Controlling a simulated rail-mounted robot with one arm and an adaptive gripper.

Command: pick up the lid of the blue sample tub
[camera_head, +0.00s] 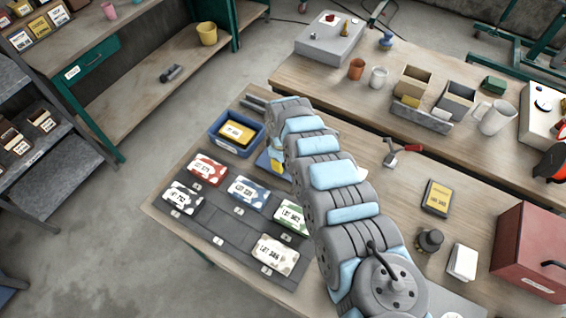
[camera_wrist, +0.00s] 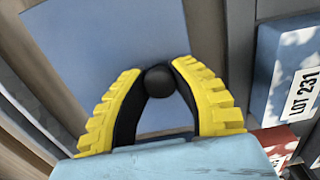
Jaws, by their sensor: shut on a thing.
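The lid (camera_wrist: 105,45) is a flat blue-grey square plate with a round black knob (camera_wrist: 158,80) in the wrist view. My gripper (camera_wrist: 158,72) has its yellow and black fingers closed around this knob. In the head view my gripper is mostly hidden by my arm; a small blue and yellow patch shows beside it. An open blue tub (camera_head: 214,131) stands on the near table in the head view, with a yellow labelled box (camera_head: 236,132) inside. I cannot tell the lid's height above the table.
A red-handled tool (camera_head: 403,148), a yellow-black box (camera_head: 437,197) and a red case (camera_head: 527,250) are beyond my arm.

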